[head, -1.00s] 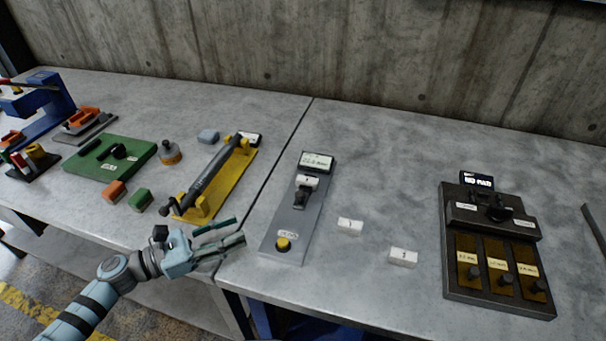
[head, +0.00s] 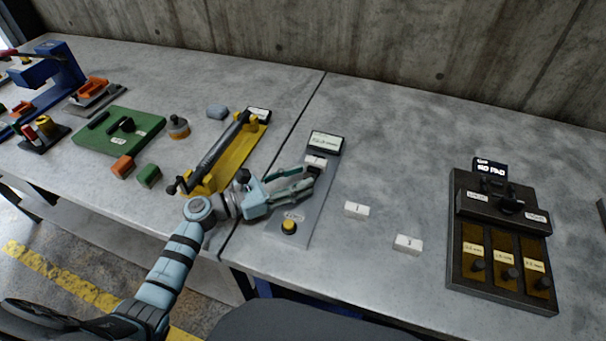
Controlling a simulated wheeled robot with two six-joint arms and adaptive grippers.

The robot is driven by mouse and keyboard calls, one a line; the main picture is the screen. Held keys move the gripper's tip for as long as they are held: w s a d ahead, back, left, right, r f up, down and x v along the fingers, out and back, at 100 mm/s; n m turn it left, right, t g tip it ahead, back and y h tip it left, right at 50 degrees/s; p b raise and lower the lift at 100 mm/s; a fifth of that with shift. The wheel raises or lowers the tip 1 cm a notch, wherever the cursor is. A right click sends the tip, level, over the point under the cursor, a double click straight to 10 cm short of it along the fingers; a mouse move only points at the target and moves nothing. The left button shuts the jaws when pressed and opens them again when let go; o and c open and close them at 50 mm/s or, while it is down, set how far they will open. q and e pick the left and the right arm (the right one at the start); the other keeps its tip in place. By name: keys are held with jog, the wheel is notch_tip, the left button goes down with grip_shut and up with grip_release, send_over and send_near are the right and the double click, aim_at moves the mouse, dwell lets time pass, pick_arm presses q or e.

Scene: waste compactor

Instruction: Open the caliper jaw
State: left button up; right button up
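The caliper station is a grey plate (head: 318,212) with a small display (head: 325,142) at its far end and a yellow button (head: 289,227) at its near end. A white labelled block (head: 315,161) sits just below the display. My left gripper (head: 308,182) reaches over the plate's left edge from the left, with its fingers apart and nothing seen between them. Its fingertips are at the dark jaw part, which they mostly hide; I cannot tell whether they touch it. My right gripper is not in view.
Two white blocks, one labelled 1 (head: 357,209) and one labelled 3 (head: 408,244), lie right of the plate. A yellow stand with a dark cylinder (head: 235,165) is close on the left. A black gauge box (head: 500,240) stands at the right.

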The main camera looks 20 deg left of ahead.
pick_arm(q)
jog(key=shift+w+d, duration=0.4)
jog(key=shift+d, duration=0.15)
grip_shut()
